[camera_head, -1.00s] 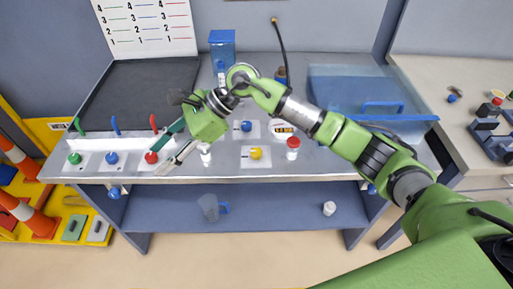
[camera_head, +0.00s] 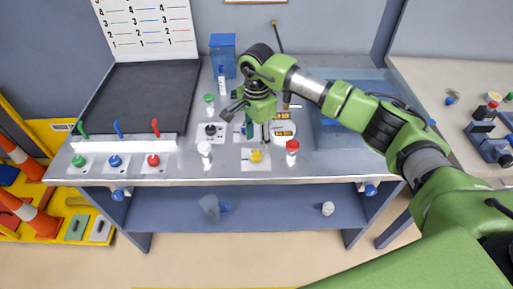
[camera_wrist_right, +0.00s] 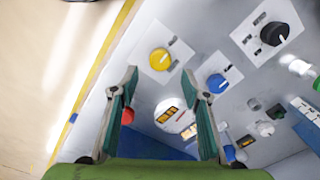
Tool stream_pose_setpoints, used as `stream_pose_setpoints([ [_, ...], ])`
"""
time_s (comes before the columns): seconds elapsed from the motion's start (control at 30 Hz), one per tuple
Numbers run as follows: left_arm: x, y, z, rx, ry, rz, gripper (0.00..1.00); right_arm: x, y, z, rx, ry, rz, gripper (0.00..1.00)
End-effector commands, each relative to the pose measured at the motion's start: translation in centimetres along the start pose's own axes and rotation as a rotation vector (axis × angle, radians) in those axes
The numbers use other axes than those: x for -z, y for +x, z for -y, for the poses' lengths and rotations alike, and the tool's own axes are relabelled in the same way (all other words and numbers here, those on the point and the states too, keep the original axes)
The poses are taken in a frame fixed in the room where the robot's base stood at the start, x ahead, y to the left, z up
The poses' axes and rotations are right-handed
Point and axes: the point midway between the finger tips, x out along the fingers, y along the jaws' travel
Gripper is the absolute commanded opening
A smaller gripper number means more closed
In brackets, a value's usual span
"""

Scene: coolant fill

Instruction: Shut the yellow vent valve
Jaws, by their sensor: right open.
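The yellow vent valve (camera_head: 256,156) is a round knob with a pale pointer line, on a light square plate near the bench's front edge. It also shows in the right wrist view (camera_wrist_right: 159,60), just beyond the fingertips and roughly centred between them. My right gripper (camera_head: 257,132) is above the panel, just behind the yellow valve in the head view, fingers pointing down. In the right wrist view its two green-padded fingers (camera_wrist_right: 160,78) are spread wide with nothing between them. It appears apart from the valve. My left gripper is not in view.
A blue knob (camera_wrist_right: 217,83) and a black knob (camera_wrist_right: 268,33) are close to the yellow valve. A red-capped item (camera_head: 292,146) stands to its right and a white-capped one (camera_head: 205,149) to its left. Several coloured levers (camera_head: 155,127) line the left front.

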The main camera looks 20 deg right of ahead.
Motion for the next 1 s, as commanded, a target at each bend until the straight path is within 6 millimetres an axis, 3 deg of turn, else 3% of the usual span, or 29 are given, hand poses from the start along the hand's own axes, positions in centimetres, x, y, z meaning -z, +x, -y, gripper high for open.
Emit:
stream_pose_setpoints([
  [0.3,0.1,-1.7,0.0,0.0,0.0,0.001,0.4,-0.1,5.0,0.0,-0.002,0.001,0.001,0.42],
  [0.7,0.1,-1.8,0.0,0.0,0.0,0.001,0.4,-0.1,5.9,0.0,0.001,-0.001,0.001,0.42],
  [0.73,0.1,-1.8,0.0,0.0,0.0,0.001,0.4,-0.1,5.9,0.0,0.001,-0.001,0.001,0.4],
  [0.87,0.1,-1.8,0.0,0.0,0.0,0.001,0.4,-0.1,5.9,0.0,0.001,-0.001,0.001,0.06],
  [1.0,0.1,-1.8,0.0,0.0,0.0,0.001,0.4,-0.1,5.9,0.0,0.001,0.0,0.001,0.04],
])
